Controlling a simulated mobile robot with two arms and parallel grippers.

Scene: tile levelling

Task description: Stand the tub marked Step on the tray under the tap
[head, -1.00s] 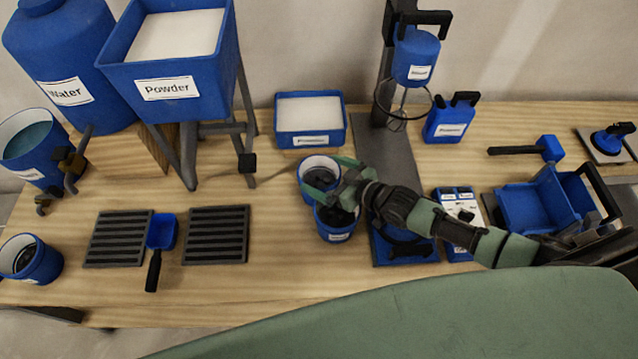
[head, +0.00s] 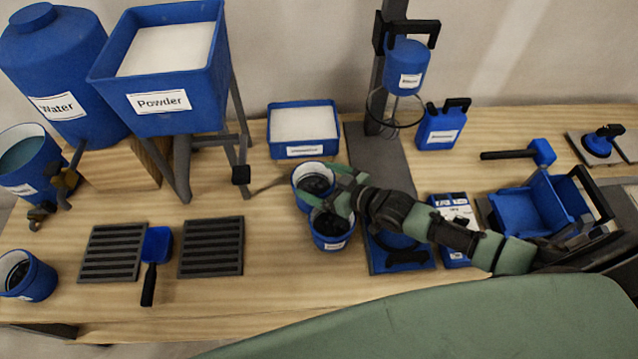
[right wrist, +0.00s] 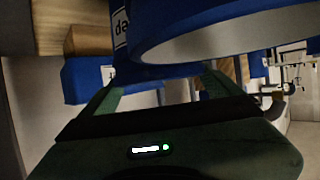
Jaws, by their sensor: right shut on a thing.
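My right gripper (head: 325,183) is shut on the rear one of two blue tubs in the middle of the table. This rear tub (head: 301,196) is upright, with a white inside and dark contents. The front tub (head: 332,242) stands close beside it, partly hidden under my gripper. I cannot read either label, so I cannot tell which is marked Step. In the right wrist view, the held tub's pale rim (right wrist: 225,35) is large above the fingers. Two grey slatted trays (head: 112,252) (head: 211,247) lie at left. A tap (head: 65,180) is on the water side. My left gripper is not in view.
A blue scoop (head: 156,245) lies between the trays. The powder hopper (head: 160,102) stands on legs behind them, beside the water tank (head: 55,75). Another tub (head: 28,277) is at front left. A mixer stand (head: 404,70) rises behind my arm. Wood between right tray and tubs is clear.

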